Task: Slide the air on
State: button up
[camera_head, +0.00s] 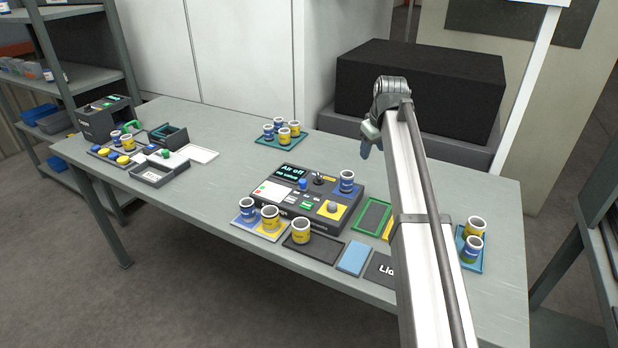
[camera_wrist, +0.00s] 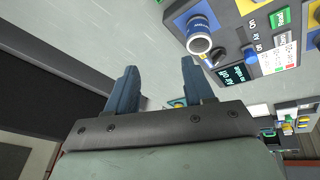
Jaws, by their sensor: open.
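The control console (camera_head: 285,212) stands on the table; its screen (camera_head: 291,172) reads "Air off" with a smaller line below. A blue knob (camera_head: 303,184) and a black lever (camera_head: 318,179) sit by the screen. My gripper (camera_head: 365,151) is above the table, behind and right of the console. In the wrist view its blue fingers (camera_wrist: 160,75) are apart with nothing between them, and the console is at upper right.
A blue-and-white can (camera_head: 347,182) stands on the console's right rear, close to the lever. More cans stand on a front tray (camera_head: 282,236), a back tray (camera_head: 264,139) and a right tray (camera_head: 484,265). A large black box (camera_head: 430,85) stands behind the table.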

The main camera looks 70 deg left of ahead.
aim_at(302, 180)
jog(key=s+a+n+g, duration=0.3)
jog(key=s+n+g, duration=0.1)
jog(key=s, duration=1.1)
jog(key=shift+t, duration=0.3)
jog(key=x, duration=1.3)
jog(key=shift+s+r, duration=0.1)
jog(key=shift+s, duration=0.15)
jog(key=shift+c, duration=0.3)
grip_shut()
